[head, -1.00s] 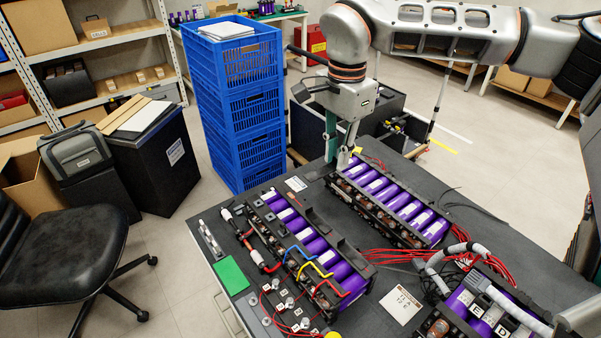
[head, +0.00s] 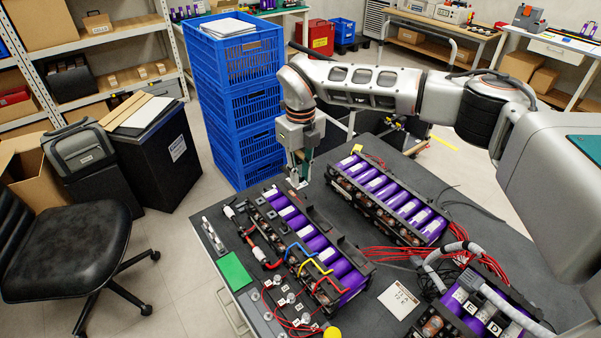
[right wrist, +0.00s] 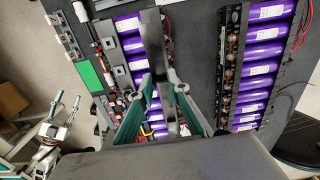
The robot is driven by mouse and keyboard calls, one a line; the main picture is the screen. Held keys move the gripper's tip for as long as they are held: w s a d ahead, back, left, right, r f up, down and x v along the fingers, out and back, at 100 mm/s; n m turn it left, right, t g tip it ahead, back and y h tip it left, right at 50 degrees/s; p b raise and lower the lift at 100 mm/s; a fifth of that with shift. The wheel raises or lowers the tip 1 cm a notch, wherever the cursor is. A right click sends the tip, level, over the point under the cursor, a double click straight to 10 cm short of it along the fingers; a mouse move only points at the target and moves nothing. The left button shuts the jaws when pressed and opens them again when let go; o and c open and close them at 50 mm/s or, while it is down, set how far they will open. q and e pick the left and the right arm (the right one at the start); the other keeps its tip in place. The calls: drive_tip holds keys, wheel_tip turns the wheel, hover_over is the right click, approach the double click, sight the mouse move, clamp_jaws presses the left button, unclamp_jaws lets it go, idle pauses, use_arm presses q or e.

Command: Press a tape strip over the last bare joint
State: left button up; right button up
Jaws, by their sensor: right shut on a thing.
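My right gripper (head: 298,181) points down over the far left end of the near battery module (head: 318,238). In the right wrist view its green-backed fingers (right wrist: 162,88) are shut on a dark flat strip (right wrist: 153,42), seemingly the tape strip, which juts out past the fingertips above the near module. The far module (head: 385,200) shows copper joints (right wrist: 228,62) along its side. The near module's copper joints are partly hidden, and I cannot tell which joint is bare. My left gripper (right wrist: 64,108) shows only in the right wrist view, off to the left, fingers apart and empty.
Red, blue and yellow leads (head: 300,262) lie over the near module. A green pad (head: 234,272) is at the table's left edge. Red wires (head: 395,252) and a third module (head: 470,305) are at the right. Blue crates (head: 240,100) stand behind the table.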

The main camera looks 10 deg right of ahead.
sight(300, 202)
drive_tip(key=shift+f+b, duration=2.05)
drive_tip(key=shift+f, duration=1.25)
drive_tip(key=shift+f, duration=0.4)
drive_tip(key=o, duration=0.7)
drive_tip(key=shift+o, duration=0.3)
wheel_tip(300, 202, up, 12)
